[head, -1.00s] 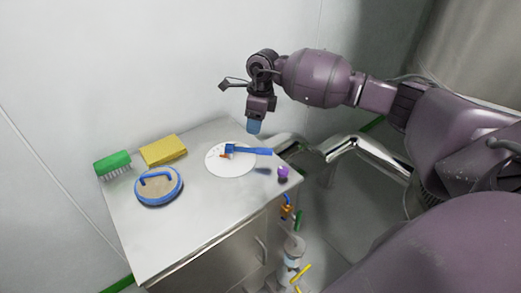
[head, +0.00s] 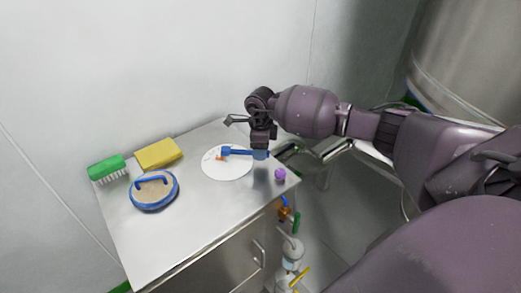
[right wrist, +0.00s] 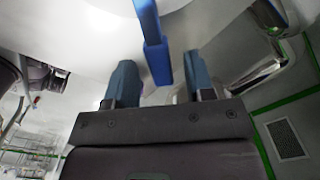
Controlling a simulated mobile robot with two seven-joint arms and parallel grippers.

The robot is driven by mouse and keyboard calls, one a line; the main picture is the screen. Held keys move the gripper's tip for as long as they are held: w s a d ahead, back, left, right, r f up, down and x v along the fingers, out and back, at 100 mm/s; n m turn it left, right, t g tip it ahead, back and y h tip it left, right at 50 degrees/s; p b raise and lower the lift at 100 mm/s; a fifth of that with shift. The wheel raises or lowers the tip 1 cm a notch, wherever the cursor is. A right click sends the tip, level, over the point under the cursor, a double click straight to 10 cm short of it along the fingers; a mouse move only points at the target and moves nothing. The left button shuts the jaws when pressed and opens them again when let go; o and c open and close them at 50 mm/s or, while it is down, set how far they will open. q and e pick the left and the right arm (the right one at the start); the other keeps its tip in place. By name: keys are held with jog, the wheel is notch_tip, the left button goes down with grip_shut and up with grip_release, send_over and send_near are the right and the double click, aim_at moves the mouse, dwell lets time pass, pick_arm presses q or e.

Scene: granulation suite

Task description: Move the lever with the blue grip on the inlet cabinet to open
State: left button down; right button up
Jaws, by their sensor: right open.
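The lever with the blue grip (head: 238,151) lies over a white round plate (head: 226,170) on top of the steel inlet cabinet (head: 205,215). The grip points right, toward the cabinet's right edge. Small orange and blue marks show by its left end. My right gripper (head: 260,155) is open at the right end of the grip, pointing down. In the right wrist view the blue grip (right wrist: 150,35) reaches between the two spread fingers, with a gap on each side. My left gripper is not in view.
A purple knob (head: 280,174) sits near the cabinet's right edge. Pipes with coloured valve handles (head: 291,252) stand beside the cabinet. The front top is clear.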

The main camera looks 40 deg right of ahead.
jog(key=shift+f, duration=0.25)
jog(key=shift+c, duration=0.5)
grip_shut()
